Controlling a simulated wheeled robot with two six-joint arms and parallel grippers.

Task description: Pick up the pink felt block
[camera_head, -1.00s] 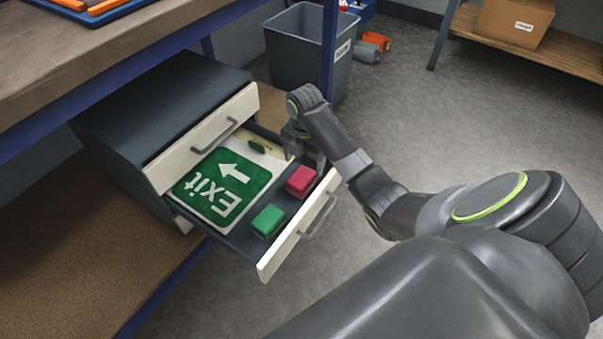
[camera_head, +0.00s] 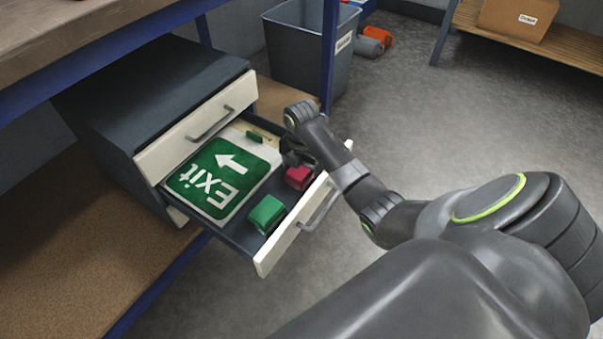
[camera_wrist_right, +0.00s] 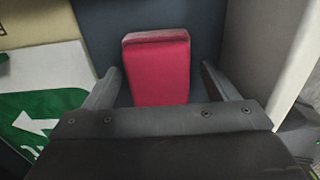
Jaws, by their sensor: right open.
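The pink felt block (camera_head: 298,177) sits in the open drawer, near the drawer's front panel. In the right wrist view the pink block (camera_wrist_right: 158,66) stands between the two spread fingers of my right gripper (camera_wrist_right: 158,82), with a gap on each side. In the head view my right gripper (camera_head: 294,158) is low over the drawer, right at the block, and its fingers are partly hidden by the arm. My left gripper does not show.
A green block (camera_head: 266,213) lies nearer in the same drawer. A green and white exit sign (camera_head: 215,180) lies beside the blocks. The drawer's front panel (camera_head: 290,235) stands close to the pink block. A grey bin (camera_head: 300,50) stands behind.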

